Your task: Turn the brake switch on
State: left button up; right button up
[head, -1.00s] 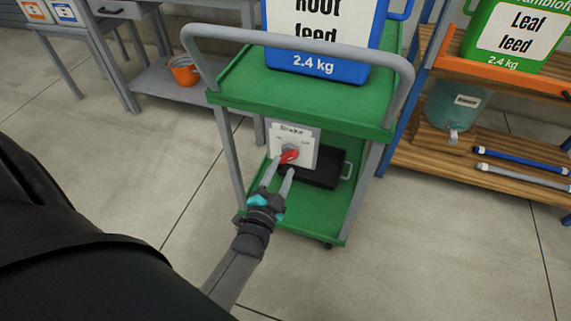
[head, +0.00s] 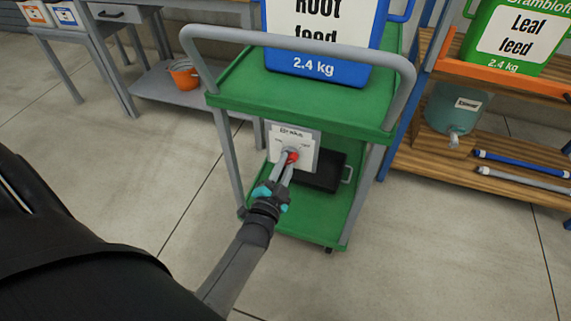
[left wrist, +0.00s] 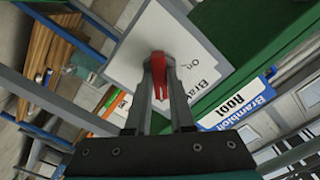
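The brake switch is a red handle (head: 293,157) on a white panel marked "Brake" (head: 305,148), which stands at the near side of the green cart. My left gripper (head: 288,160) reaches it from the lower left, with its fingers close together at the handle. In the left wrist view the red handle (left wrist: 160,75) lies between the two fingertips, which are shut on it. "On" is printed on the panel (left wrist: 195,50) to one side of the handle there. The fingers hide part of the switch in the head view. My right gripper is not in view.
The green cart (head: 240,80) has a grey handrail (head: 300,42) above the panel and carries a blue "Root feed" container (head: 325,68). A black box (head: 325,175) sits behind the panel on the lower shelf. A wooden rack (head: 480,180) stands at the right.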

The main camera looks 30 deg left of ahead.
pick_arm(q)
grip_shut()
jog(key=shift+n, duration=0.3)
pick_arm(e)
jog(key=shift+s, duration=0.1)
pick_arm(q)
jog(key=n+p, duration=0.2)
jog(key=n, duration=1.5)
jog(key=shift+a+p, duration=0.1)
jog(key=shift+p, duration=0.3)
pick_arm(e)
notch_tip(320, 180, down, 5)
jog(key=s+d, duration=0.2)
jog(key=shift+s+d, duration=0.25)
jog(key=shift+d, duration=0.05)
pick_arm(q)
jog(key=shift+n, duration=0.3)
